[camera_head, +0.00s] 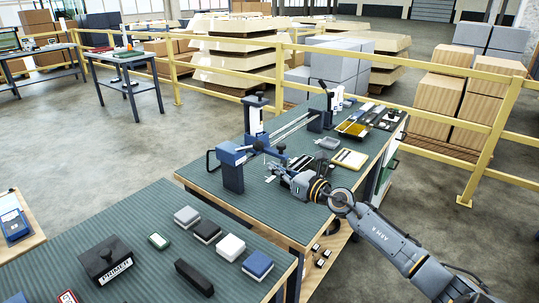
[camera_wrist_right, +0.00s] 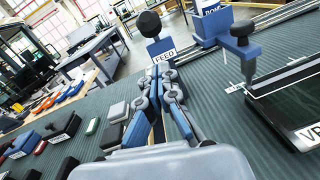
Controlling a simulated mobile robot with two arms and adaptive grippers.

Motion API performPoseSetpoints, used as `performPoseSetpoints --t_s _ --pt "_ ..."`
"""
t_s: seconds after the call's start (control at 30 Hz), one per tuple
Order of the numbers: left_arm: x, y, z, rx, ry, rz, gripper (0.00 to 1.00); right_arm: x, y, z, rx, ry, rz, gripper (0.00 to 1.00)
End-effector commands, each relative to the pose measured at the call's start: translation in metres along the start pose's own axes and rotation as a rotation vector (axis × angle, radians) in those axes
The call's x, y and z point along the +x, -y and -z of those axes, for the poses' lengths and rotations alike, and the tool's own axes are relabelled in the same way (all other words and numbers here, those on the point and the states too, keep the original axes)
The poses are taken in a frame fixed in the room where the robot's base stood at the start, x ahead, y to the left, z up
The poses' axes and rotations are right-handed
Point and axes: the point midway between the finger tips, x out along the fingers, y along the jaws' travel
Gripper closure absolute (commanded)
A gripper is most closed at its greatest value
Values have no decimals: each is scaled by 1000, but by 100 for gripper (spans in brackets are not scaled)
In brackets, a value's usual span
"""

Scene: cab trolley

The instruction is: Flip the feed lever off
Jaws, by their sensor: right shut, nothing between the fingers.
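The feed lever shows in the wrist view as a round black knob (camera_wrist_right: 150,22) above a blue block (camera_wrist_right: 160,47) with a white FEED label (camera_wrist_right: 163,58). The knob stands up from the block, leaning slightly to the left in that picture. My right gripper (camera_wrist_right: 162,80) is shut and empty, its fingertips just in front of and below the label. I cannot tell whether they touch the block. In the head view the right gripper (camera_head: 274,170) is over the green-topped bench, beside the blue machine (camera_head: 232,167). The lever is hard to make out there. My left gripper is not in view.
Another blue post with a dark knob (camera_wrist_right: 242,30) stands to the right in the wrist view, near a dark framed panel (camera_wrist_right: 280,105). Several small blocks and a PRIMER stamp (camera_head: 107,261) lie on the front bench. A yellow railing (camera_head: 497,130) runs behind.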

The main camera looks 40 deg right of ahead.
Motion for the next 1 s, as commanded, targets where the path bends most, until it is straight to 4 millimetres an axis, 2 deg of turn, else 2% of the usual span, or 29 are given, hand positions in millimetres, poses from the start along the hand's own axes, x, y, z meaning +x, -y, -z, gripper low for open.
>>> performPoseSetpoints --t_s 0.03,0.1,0.3,0.77,1.0 --pt "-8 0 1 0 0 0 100 8 -1 -11 0 4 0 100" --pt "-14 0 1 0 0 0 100 15 -1 -19 -2 3 -1 100" --pt "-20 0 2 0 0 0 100 27 0 -28 0 0 -1 100" --pt "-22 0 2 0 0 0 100 29 0 -29 -1 -2 0 100" --pt "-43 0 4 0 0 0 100 30 -2 -39 -6 -33 2 100"
